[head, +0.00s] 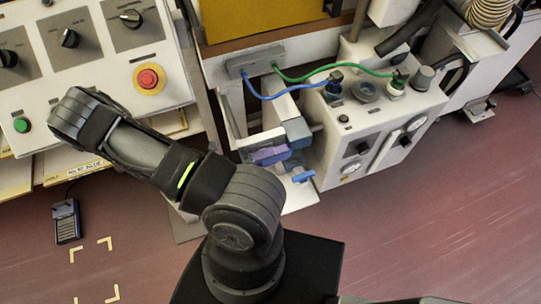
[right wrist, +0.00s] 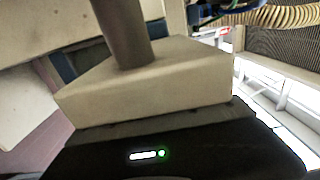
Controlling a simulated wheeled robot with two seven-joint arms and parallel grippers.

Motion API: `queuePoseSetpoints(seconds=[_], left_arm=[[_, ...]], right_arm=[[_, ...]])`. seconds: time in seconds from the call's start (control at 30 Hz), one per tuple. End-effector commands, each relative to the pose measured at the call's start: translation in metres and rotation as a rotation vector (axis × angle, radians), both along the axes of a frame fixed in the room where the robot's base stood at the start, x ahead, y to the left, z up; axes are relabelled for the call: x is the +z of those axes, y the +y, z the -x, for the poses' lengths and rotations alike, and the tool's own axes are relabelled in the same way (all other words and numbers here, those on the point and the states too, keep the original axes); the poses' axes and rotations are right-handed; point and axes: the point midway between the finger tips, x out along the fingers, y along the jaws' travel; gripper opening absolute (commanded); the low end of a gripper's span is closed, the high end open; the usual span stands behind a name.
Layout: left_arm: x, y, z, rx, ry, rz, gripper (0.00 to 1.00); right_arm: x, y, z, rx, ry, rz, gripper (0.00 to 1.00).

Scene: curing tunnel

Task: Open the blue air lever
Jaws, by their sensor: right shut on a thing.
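The contact is small and partly hidden, and the exact grip on the lever is hard to make out. The lever cannot be made out in the right wrist view, where a pale block (right wrist: 150,88) with a dark round post fills the middle. My left gripper is not in view.
A control panel (head: 90,55) with black knobs and a red button (head: 149,78) stands at the upper left. Blue and green hoses (head: 325,72) run to fittings on top of the pale machine (head: 372,135). The reddish floor is open at the lower right.

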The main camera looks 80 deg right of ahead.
Motion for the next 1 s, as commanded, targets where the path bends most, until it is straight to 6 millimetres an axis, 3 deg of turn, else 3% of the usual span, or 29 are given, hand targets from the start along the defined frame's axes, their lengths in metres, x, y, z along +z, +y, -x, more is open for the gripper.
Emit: queuePoseSetpoints(seconds=[0.37,0.4,0.6,0.67,1.0], left_arm=[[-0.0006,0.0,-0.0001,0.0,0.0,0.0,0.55],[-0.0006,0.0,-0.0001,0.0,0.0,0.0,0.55],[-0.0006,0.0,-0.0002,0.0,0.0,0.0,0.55],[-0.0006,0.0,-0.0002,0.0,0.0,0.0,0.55],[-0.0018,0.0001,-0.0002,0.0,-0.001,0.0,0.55]], right_arm=[[0.0004,-0.0004,0.0006,0.002,0.007,0.005,0.0],[0.0004,-0.0003,0.0006,0.002,0.006,0.004,0.27],[0.0002,-0.0002,0.0007,0.001,0.006,0.003,0.43],[0.0001,-0.0002,0.0007,0.0,0.005,0.003,0.47],[-0.0009,0.0025,-0.0032,0.001,0.003,0.002,0.47]])
